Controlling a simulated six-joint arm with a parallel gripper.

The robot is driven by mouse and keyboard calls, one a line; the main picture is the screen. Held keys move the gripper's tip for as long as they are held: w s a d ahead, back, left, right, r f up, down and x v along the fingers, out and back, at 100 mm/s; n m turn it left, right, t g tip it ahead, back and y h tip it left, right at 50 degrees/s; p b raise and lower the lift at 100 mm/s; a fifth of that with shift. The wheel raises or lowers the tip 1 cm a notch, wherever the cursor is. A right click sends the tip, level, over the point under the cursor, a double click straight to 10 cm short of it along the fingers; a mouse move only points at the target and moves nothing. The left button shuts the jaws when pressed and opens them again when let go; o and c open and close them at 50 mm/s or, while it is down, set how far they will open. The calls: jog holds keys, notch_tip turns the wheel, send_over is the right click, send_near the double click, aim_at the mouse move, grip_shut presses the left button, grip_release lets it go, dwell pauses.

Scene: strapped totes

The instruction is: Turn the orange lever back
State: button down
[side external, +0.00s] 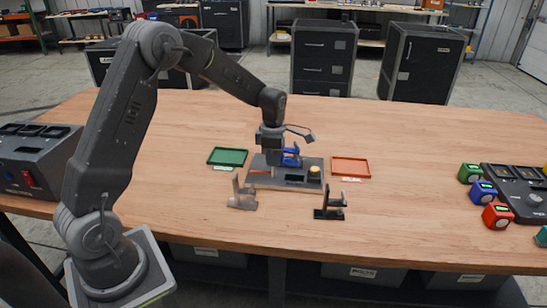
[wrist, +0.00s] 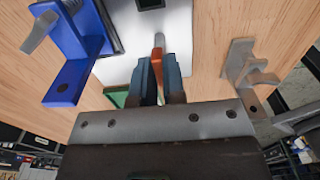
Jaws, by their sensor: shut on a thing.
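The orange lever (wrist: 158,41) shows in the wrist view between the tips of my gripper (wrist: 158,62), which is shut on it. The lever belongs to a grey fixture plate (wrist: 122,66) on the wooden table. In the side external view my gripper (side external: 266,167) points down at the left part of the fixture plate (side external: 293,183). A small bit of orange (side external: 259,172) shows there beside the fingers. Most of the lever is hidden by my fingers, so its angle is hard to tell.
A blue bracket (side external: 292,159) stands close right of my gripper; a yellow knob (side external: 315,170) is further right. A green tray (side external: 228,157) and an orange tray (side external: 350,167) flank the plate. A grey bracket (side external: 242,196) and black bracket (side external: 330,205) stand in front.

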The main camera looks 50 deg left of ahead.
jog(key=c, duration=1.2)
grip_release()
jog(key=shift+r, duration=0.1)
notch_tip(320, 180, up, 14)
jog(key=shift+f, duration=0.2)
